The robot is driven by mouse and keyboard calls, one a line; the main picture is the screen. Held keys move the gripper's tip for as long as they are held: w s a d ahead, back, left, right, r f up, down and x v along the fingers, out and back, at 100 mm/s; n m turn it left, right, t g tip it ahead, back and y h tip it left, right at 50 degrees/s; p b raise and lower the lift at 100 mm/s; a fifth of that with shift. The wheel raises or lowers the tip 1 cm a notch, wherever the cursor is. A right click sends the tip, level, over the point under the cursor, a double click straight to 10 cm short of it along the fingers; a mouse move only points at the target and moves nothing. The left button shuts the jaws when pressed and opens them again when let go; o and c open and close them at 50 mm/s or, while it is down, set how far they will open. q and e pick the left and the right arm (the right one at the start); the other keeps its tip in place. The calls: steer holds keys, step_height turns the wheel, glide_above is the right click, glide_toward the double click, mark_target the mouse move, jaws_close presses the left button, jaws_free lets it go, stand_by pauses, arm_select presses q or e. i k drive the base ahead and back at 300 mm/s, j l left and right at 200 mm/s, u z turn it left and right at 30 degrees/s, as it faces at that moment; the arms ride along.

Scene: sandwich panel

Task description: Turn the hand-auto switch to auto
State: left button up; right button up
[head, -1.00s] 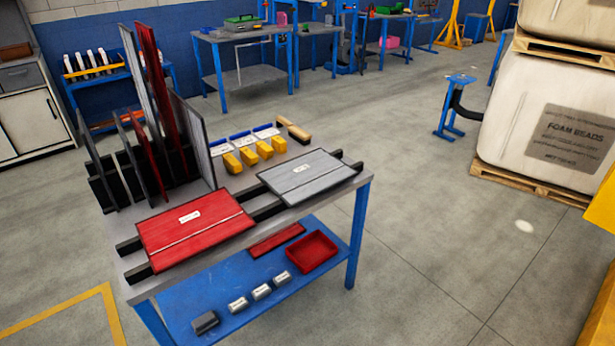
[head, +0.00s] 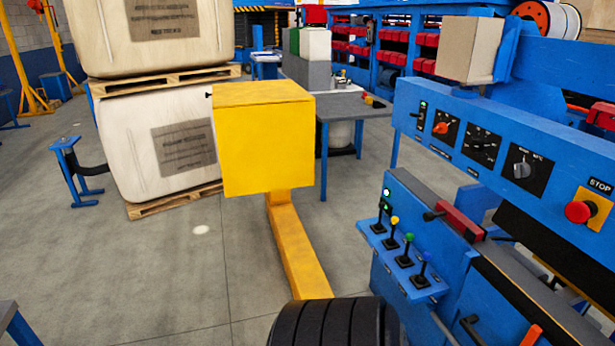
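A blue control panel (head: 461,155) runs along the right side of the head view. It carries an orange-red rotary knob (head: 441,128) on a black plate, a dark round dial (head: 483,146), and a grey-black rotary knob (head: 521,170) on a black plate. The labels are too small to read with certainty, so I cannot tell for sure which knob is the hand-auto switch or its setting. A small green light (head: 423,105) is lit at the panel's left end. Neither of my grippers is in view.
A red stop button (head: 578,211) sits on a yellow plate right of the knobs. Several coloured-knob levers (head: 403,260) stand below the panel. A yellow box (head: 265,145) and yellow beam (head: 296,250) stand left of it. Open floor (head: 170,280) lies at left.

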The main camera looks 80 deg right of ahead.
mark_target(525, 169)
steer(key=z, duration=4.8)
